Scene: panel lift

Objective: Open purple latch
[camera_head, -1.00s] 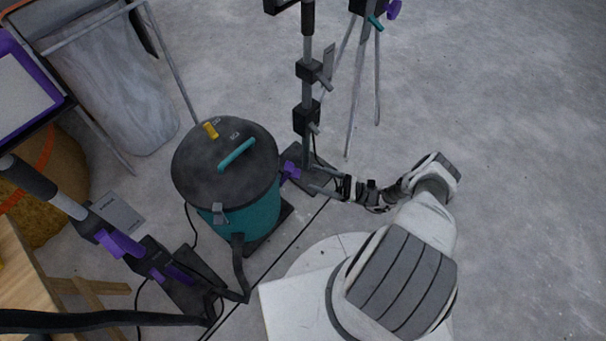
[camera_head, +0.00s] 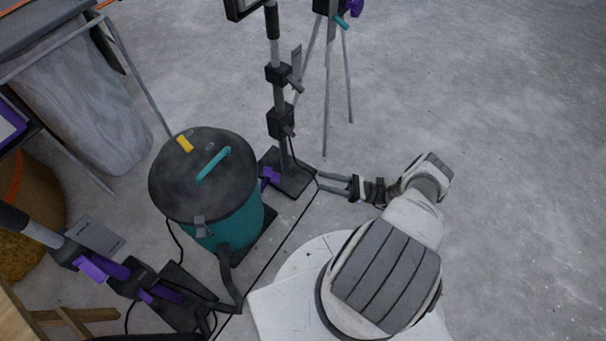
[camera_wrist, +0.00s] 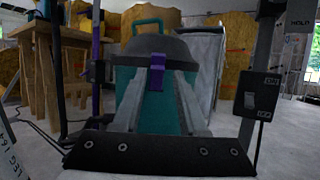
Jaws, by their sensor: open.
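The purple latch (camera_head: 270,174) is on the right side of the teal vacuum canister (camera_head: 235,212), near the black stand base. In the wrist view the latch (camera_wrist: 157,72) is upright below the dark lid, in front of the teal body. My gripper (camera_head: 320,182) is open and empty, with its two fingers pointing left toward the latch across a gap. In the wrist view my fingers (camera_wrist: 158,85) frame the latch from either side, apart from it. Whether the latch is fastened cannot be told.
A black stand (camera_head: 279,120) with clamps rises behind the latch; its post and a black switch box (camera_wrist: 257,95) are at right in the wrist view. A tripod (camera_head: 328,90) stands behind. A cable crosses the floor. Open floor (camera_head: 500,170) lies to the right.

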